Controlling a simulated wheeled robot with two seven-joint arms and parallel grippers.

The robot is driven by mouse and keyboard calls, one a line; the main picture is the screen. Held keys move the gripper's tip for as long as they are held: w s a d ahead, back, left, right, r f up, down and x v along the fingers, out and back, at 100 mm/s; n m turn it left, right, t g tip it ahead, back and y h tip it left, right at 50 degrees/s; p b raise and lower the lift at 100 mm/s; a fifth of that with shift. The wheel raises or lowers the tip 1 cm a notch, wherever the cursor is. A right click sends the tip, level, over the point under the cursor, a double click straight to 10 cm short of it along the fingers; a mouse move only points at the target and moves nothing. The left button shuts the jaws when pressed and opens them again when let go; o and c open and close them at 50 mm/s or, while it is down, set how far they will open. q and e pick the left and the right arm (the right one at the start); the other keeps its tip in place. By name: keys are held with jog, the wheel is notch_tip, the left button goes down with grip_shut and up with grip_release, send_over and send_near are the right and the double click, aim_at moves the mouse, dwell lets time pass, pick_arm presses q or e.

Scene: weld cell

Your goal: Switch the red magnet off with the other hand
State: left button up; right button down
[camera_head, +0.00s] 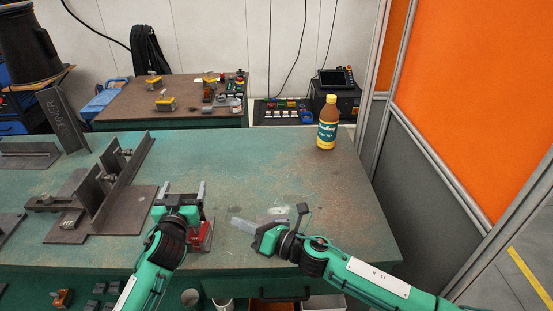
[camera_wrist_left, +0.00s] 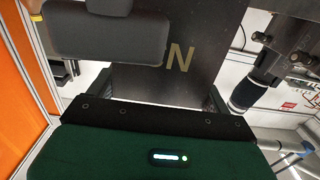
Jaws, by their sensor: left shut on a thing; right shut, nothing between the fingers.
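The red magnet (camera_head: 201,237) shows as a red body beside and below my left gripper, over the near part of the green table. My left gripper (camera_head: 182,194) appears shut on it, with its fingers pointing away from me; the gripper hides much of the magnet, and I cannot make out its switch. My right gripper (camera_head: 270,222) is shut and empty, a short way to the right of the magnet and apart from it. The left wrist view shows a dark plate with a yellowish letter N (camera_wrist_left: 178,56) in front of the dark green gripper housing; the magnet is not clear there.
The green table (camera_head: 260,180) is clear behind both grippers. A brown bottle with a teal label (camera_head: 327,125) stands at the back right. Steel plates and an angle bracket (camera_head: 105,190) occupy the left. An orange partition (camera_head: 470,100) borders the right side.

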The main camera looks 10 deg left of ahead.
jog(key=w+d+r+m+t, duration=0.1)
jog(key=w+r, duration=0.3)
jog(key=w, duration=0.4)
jog(key=w+d+r+m+t, duration=0.1)
jog(key=w+d+r+m, duration=0.3)
jog(key=w, duration=0.5)
dwell(0.4)
jog(key=v, duration=1.2)
jog(key=shift+r+p, duration=2.2)
jog(key=shift+p, duration=0.15)
